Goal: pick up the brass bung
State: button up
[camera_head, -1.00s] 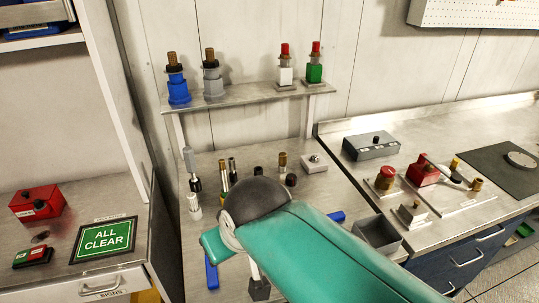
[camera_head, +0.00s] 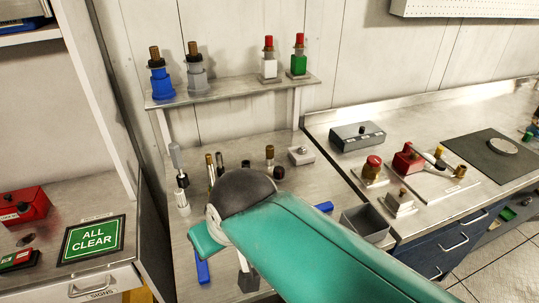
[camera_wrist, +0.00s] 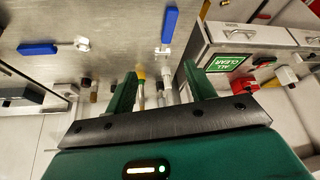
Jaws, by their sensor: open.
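Several brass-coloured pieces show, and I cannot tell for sure which is the bung. A short brass-topped plug with a dark base (camera_head: 269,156) stands upright on the middle bench, behind my arm. A slim brass-topped rod (camera_head: 210,168) stands further left, among several metal and black rods. In the wrist view a brass-topped rod (camera_wrist: 140,76) shows between the finger tips, with pale rods beside it. My gripper (camera_wrist: 159,74) is open, its two green fingers apart with nothing seen gripped. In the head view my green arm hides the gripper and part of the bench.
A shelf (camera_head: 235,88) behind holds blue, grey, white and green fittings. Blue-handled pieces (camera_head: 203,268) lie on the bench. An open grey bin (camera_head: 364,222) stands at its right edge. The right counter holds a grey box (camera_head: 357,136) and red-topped fittings. An ALL CLEAR sign (camera_head: 94,240) lies left.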

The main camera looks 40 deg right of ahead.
jog(key=shift+c, duration=0.4)
jog(key=w+d+r, duration=0.4)
jog(key=w+d, duration=0.1)
jog(key=w, duration=0.3)
jog(key=m+g+h, duration=0.1)
jog(key=m, duration=0.3)
send_over(270, 147)
jog(key=s+a, duration=0.2)
jog(key=s, duration=0.3)
notch_tip(270, 147, down, 6)
jog(key=r, duration=0.1)
jog(key=x, duration=0.9)
jog(key=d+x, duration=0.1)
jog(key=x, duration=0.4)
jog(key=shift+s+f, duration=0.15)
jog(key=shift+f, duration=0.1)
jog(key=c, duration=1)
jog(key=shift+r, duration=0.1)
